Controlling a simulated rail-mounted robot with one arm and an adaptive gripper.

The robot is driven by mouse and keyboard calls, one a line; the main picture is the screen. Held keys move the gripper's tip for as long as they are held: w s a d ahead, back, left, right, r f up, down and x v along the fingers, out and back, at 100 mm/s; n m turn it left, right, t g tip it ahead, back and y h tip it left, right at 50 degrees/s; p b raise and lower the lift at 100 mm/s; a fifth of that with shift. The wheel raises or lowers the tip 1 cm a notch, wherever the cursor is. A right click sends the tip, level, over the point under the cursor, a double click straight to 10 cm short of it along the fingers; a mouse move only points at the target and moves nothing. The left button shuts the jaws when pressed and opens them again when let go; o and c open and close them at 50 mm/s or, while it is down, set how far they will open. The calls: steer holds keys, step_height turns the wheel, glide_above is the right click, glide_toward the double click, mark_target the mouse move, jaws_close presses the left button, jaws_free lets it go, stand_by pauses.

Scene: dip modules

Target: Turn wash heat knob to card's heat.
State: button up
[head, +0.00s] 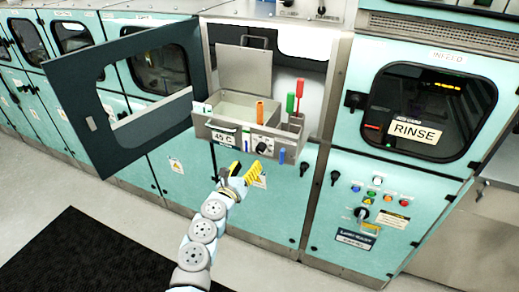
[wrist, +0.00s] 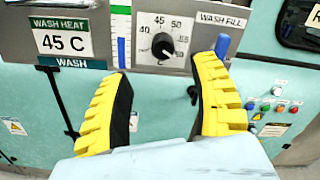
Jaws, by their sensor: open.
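The wash heat card (wrist: 62,38) reads "WASH HEAT 45 C" and is fixed on the grey panel left of the dial; it also shows in the head view (head: 224,138). The black wash heat knob (wrist: 162,45) sits on a white dial plate with numbers around it, 45 near the top. Its pointer mark is too small to read surely. In the head view the knob (head: 263,146) is on the front of the grey module. My gripper (wrist: 163,76) has yellow fingers, open and empty, one on each side below the knob, apart from it. It also shows in the head view (head: 243,173).
A blue slider (wrist: 222,45) labelled WASH FILL is close to the right finger. A blue gauge strip (wrist: 121,40) is left of the dial. The dark open door (head: 125,100) stands left of the module. Green and red handles (head: 299,92) rise from its right side.

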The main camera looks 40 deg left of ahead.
mark_target(259, 151)
steer(key=x, duration=0.3)
steer(key=shift+w, duration=0.15)
steer(key=shift+w+f, duration=0.1)
steer(key=shift+w, duration=0.35)
steer(key=shift+w+a, duration=0.25)
steer(key=shift+w, duration=0.1)
steer(key=shift+w+a, duration=0.1)
steer(key=shift+w, duration=0.8)
steer(key=shift+b+x, duration=0.3)
steer(key=shift+x, duration=0.55)
steer(key=shift+w+a, duration=0.2)
steer(key=shift+w, duration=0.4)
